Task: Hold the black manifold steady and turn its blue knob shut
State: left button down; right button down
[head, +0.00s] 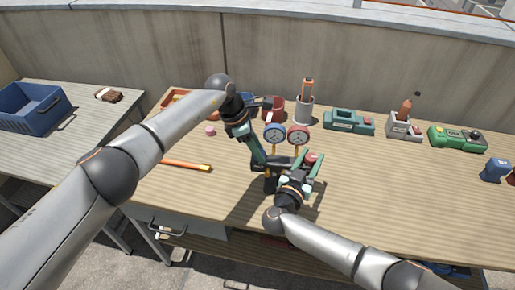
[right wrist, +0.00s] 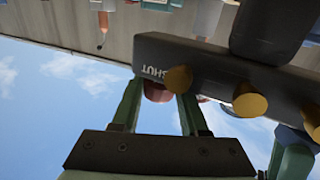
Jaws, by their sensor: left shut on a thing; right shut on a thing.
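The black manifold (head: 268,165) stands over the middle of the bench, with a blue gauge (head: 275,133) and a red gauge (head: 299,134) above it. My left gripper (head: 257,160) is shut on the manifold's left end. My right gripper (head: 314,163) is shut on a red knob (head: 311,157) at the manifold's right end. In the right wrist view, the red knob (right wrist: 158,93) sits between the fingers beside the manifold (right wrist: 215,68), which bears the word SHUT and brass-coloured fittings.
An orange-handled tool (head: 187,164) and a small pink piece (head: 210,131) lie left of the manifold. A grey holder (head: 304,109), a teal device (head: 348,122) and a green device (head: 457,137) stand along the back. A blue crate (head: 32,110) is on the left table. The bench's right front is clear.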

pick_arm(q)
jog(key=shift+f+m+g, duration=0.1)
jog(key=shift+m+g, duration=0.3)
jog(key=shift+m, duration=0.7)
jog(key=shift+s+m, duration=0.1)
jog(key=shift+m, duration=0.2)
jog(key=shift+c, duration=2.2)
grip_release()
jog(key=shift+w+a+r, duration=0.15)
jog(key=shift+r, duration=0.25)
jog(key=shift+w+a+r, duration=0.1)
jog(key=shift+r, duration=0.25)
jog(key=v, duration=1)
jog(key=shift+r, duration=0.25)
jog(key=shift+a, duration=0.15)
pick_arm(e)
jog(key=shift+c, duration=1.8)
grip_release()
